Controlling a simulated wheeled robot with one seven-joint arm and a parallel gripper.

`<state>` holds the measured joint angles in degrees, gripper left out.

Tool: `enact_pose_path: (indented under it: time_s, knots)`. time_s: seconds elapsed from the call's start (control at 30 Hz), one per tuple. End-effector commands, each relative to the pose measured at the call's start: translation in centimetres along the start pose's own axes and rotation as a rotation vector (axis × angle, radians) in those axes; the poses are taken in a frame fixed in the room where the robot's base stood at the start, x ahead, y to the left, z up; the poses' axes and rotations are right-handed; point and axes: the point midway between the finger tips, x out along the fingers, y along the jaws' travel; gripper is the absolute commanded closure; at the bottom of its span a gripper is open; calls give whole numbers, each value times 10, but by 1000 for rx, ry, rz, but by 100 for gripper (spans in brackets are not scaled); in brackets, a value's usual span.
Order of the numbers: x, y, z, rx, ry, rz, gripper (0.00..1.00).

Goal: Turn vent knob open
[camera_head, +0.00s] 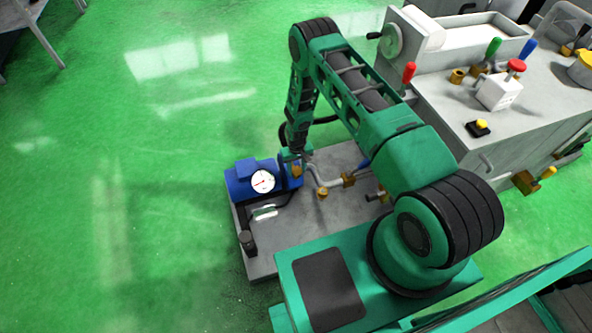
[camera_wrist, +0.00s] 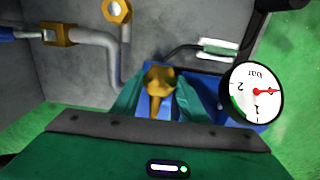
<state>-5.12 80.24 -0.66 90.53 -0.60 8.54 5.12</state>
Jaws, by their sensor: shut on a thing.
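The vent knob looks like a small brass-yellow piece (camera_wrist: 159,82) on the blue pump unit (camera_head: 241,180). My gripper (camera_wrist: 158,95) is shut on this brass knob, one green finger on each side of it. In the head view my gripper (camera_head: 292,157) reaches down to the right end of the blue unit, and the brass knob (camera_head: 297,170) shows just below it. A round white pressure gauge (camera_head: 262,181) with a red needle is beside the knob. In the wrist view the gauge (camera_wrist: 257,92) reads in bar, and its needle points right.
A grey pipe (camera_wrist: 102,45) with brass fittings (camera_wrist: 60,34) runs close to my gripper. The unit stands on a grey base plate (camera_head: 262,265) with a black cylinder (camera_head: 247,240). Green floor at left is clear.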

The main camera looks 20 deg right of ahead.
Motion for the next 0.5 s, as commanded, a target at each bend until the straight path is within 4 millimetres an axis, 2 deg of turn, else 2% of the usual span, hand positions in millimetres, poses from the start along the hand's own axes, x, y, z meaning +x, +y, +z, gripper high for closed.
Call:
enact_pose_path:
  time_s: [0.47, 0.5]
  knots:
    - [-1, -1, -3, -17, 5, -1, 83]
    - [-1, -1, -3, -17, 5, -1, 58]
